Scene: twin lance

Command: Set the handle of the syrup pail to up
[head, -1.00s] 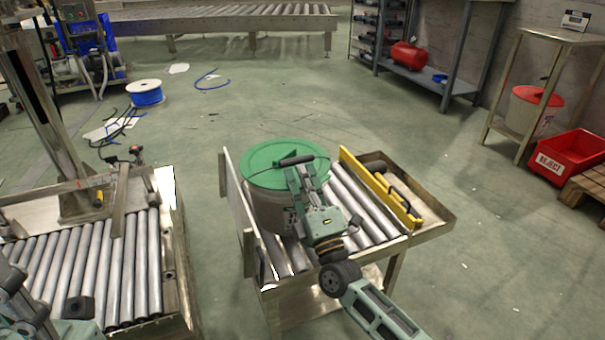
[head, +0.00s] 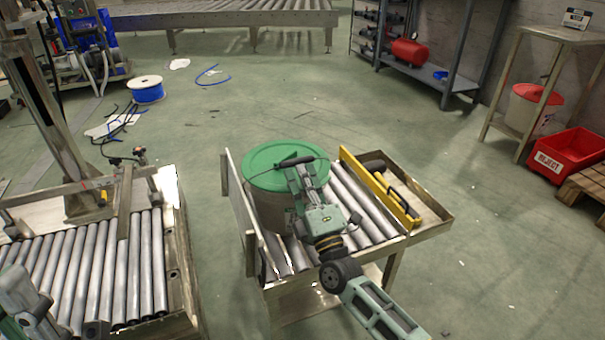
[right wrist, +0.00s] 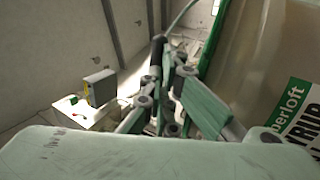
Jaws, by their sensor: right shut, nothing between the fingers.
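The syrup pail (head: 262,212), pale with a green lid (head: 272,162), stands upright on a small roller cart. Its wire handle has a dark grip (head: 295,161), which appears over the near right part of the lid. My right gripper (head: 297,172) is at the pail's near right side, its closed fingers at or just under the grip; contact is unclear. In the right wrist view the dark grip (right wrist: 158,50) is beyond the fingers, and the pail wall with its green label (right wrist: 295,110) is at right. My left arm shows partly at the lower left; its finger state is unclear.
The cart has a yellow rail (head: 382,188) to the right of the pail and a metal side plate (head: 238,205) on its left. Another roller table (head: 175,260) stands at left. A red reject bin (head: 568,155) is at far right. The floor between is mostly clear.

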